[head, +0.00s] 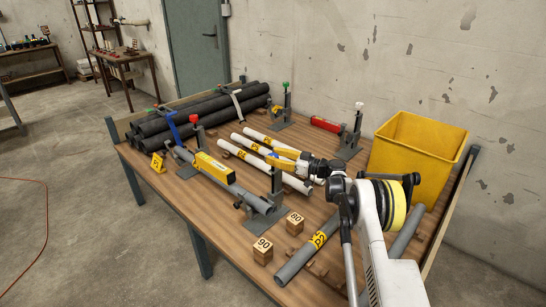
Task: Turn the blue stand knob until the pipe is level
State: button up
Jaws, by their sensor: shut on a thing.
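A grey pipe (247,197) lies across two stands near the table's front left edge. A yellow spirit level (215,169) rests on it; its bubble is too small to read. The near-end stand (277,184) has a dark upright post. My gripper (274,158) reaches in from the right, its yellow fingers shut at the top of this post. A little blue of the knob (273,155) shows between the fingers; most of it is hidden. The far-end stand has a red knob (194,118). I cannot tell whether the pipe is exactly level.
White pipes (232,150) lie behind the stands. Black pipes (210,113) are stacked at the back left. Other stands have green (286,84) and white (359,105) knobs. A yellow bin (415,145) stands at right. Blocks marked 90 (262,256) and 80 (294,224) sit in front.

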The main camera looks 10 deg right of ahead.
jog(key=o, duration=1.2)
jog(key=shift+d, duration=0.1)
jog(key=v, duration=1.1)
jog(key=shift+s+d, duration=0.25)
jog(key=shift+s, duration=0.1)
